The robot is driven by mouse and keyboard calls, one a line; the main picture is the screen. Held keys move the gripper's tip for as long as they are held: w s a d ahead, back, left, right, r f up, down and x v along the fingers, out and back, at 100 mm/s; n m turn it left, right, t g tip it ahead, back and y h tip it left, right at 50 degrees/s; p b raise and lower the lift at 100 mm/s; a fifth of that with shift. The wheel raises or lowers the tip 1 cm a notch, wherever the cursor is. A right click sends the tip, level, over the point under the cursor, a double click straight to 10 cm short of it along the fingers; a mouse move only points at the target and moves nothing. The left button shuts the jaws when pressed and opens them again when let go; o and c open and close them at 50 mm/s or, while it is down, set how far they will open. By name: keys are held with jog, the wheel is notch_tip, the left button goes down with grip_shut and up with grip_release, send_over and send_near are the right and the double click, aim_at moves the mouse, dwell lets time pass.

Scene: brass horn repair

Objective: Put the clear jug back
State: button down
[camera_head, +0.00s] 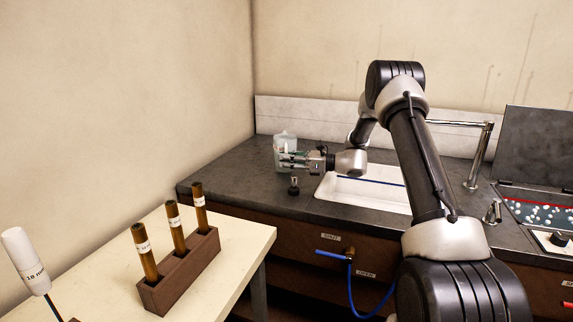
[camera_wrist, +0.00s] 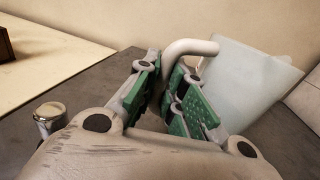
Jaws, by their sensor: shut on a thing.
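The clear jug (camera_head: 285,143) is a pale, translucent vessel at the left end of the dark counter, beyond the sink. In the wrist view the jug (camera_wrist: 245,82) fills the upper right, with its pale curved handle (camera_wrist: 190,48) toward my gripper. My gripper (camera_head: 292,159) reaches in from the right at the jug. In the wrist view its green-padded fingers (camera_wrist: 168,95) are shut on the handle. The fingers hide the lower part of the handle. The jug's base is partly hidden, so I cannot tell whether it touches the counter.
A small dark fitting (camera_head: 294,186) stands on the counter just below my gripper. The white sink (camera_head: 365,193) with its faucet (camera_head: 480,155) lies to the right. A wooden rack (camera_head: 182,272) with brown tubes stands on the pale table at front left. The counter's left end is clear.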

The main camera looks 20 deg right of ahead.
jog(key=shift+f, duration=0.55)
jog(key=shift+f, duration=0.15)
jog(key=c, duration=1.5)
grip_release()
